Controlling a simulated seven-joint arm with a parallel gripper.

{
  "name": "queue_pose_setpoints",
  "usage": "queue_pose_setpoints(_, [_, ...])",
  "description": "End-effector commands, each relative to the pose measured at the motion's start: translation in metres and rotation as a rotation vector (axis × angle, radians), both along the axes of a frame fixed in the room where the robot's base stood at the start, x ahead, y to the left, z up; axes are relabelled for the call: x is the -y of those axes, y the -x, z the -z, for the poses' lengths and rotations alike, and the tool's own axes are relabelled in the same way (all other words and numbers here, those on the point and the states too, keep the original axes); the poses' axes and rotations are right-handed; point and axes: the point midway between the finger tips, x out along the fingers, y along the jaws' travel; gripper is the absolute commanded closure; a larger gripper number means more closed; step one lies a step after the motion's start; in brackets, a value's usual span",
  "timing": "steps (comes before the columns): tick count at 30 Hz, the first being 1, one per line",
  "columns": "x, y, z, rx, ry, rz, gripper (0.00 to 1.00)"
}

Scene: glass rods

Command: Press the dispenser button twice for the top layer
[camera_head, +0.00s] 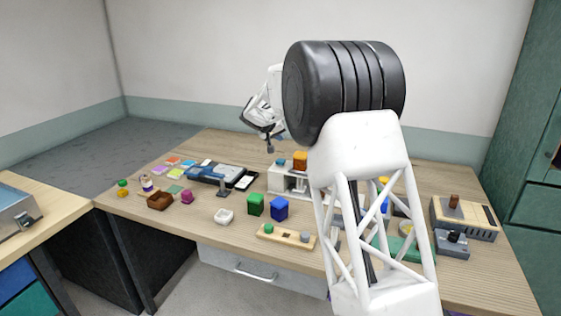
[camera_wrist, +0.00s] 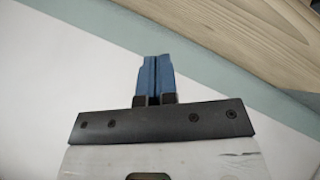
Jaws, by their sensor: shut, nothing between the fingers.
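A white machine (camera_head: 276,181), which looks like the dispenser, stands mid-table left of my arm. An orange block (camera_head: 300,160) and a small blue piece (camera_head: 281,162) show at its top; I cannot tell which part is the button. My arm hides its right side. My gripper (camera_head: 270,149) hangs in the air above and behind the machine, apart from it. In the wrist view its blue fingers (camera_wrist: 155,76) are together with nothing between them. That view shows only wall and the table edge.
A green cube (camera_head: 255,204), a blue cube (camera_head: 279,208) and a wooden board (camera_head: 286,238) sit in front. A beige device (camera_head: 464,218) stands at right.

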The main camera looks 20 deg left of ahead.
Motion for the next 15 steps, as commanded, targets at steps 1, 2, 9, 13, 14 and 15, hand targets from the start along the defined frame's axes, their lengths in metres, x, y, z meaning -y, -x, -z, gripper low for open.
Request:
queue_pose_setpoints(1, [0.0, 0.0, 0.006, -0.002, 0.001, 0.0, 1.0])
queue_pose_setpoints(2, [0.0, 0.0, 0.01, -0.001, 0.002, 0.001, 1.0])
queue_pose_setpoints(9, [0.0, 0.0, 0.035, -0.002, 0.0, 0.0, 1.0])
queue_pose_setpoints(13, [0.0, 0.0, 0.047, -0.001, 0.002, -0.001, 1.0])
queue_pose_setpoints(14, [0.0, 0.0, 0.049, -0.001, 0.001, 0.0, 1.0])
queue_pose_setpoints(15, [0.0, 0.0, 0.052, -0.002, 0.001, 0.0, 1.0])
